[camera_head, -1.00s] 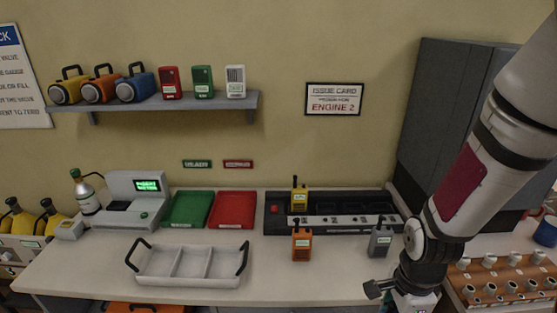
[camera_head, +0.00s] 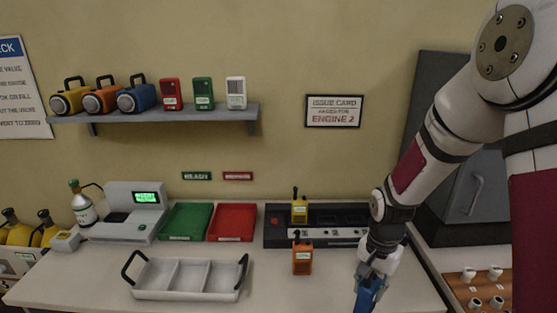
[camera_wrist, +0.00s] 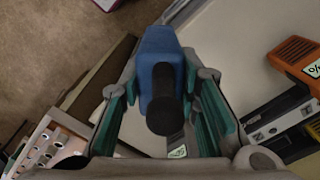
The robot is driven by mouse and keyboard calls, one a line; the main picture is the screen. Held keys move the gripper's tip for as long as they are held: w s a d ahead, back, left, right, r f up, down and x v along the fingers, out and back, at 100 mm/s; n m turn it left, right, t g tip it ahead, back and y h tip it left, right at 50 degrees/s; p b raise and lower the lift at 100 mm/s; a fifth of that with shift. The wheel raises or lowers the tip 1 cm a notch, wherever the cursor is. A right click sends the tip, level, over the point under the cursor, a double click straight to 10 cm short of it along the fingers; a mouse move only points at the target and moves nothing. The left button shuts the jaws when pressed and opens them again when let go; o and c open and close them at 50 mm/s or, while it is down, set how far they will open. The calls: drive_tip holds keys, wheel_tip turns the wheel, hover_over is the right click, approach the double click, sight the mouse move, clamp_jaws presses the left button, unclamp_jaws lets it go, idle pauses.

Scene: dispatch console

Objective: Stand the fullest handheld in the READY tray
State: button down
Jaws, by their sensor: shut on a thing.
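My gripper (camera_head: 371,272) is shut on a blue handheld (camera_head: 367,297) at the bench's front right. The wrist view shows the blue handheld (camera_wrist: 158,48) between the teal finger pads, its black antenna pointing at the camera. A yellow handheld (camera_head: 300,211) stands upright in the black charger rack (camera_head: 275,240). An orange handheld (camera_head: 302,260) stands in front of the rack. The grey handheld seen earlier is hidden behind my arm in the head view. A green tray (camera_head: 185,222) lies left of a red tray (camera_head: 232,223); the small signs above them are too blurred to read surely. Charge levels are not readable.
A white three-part carrier (camera_head: 187,296) with black handles stands at the front left of the bench. A console with a green display (camera_head: 147,198) is left of the trays. A wooden rack with white pegs (camera_head: 484,287) stands at right. Bare bench lies between carrier and orange handheld.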

drive_tip(key=w+a+f+n+b, duration=0.1)
drive_tip(key=w+a+n, duration=0.2)
drive_tip(key=w+n, duration=0.6)
drive_tip(key=w, duration=0.4)
drive_tip(key=shift+w+f, duration=0.25)
drive_tip(key=shift+w, duration=0.1)
drive_tip(key=shift+s+d, duration=0.1)
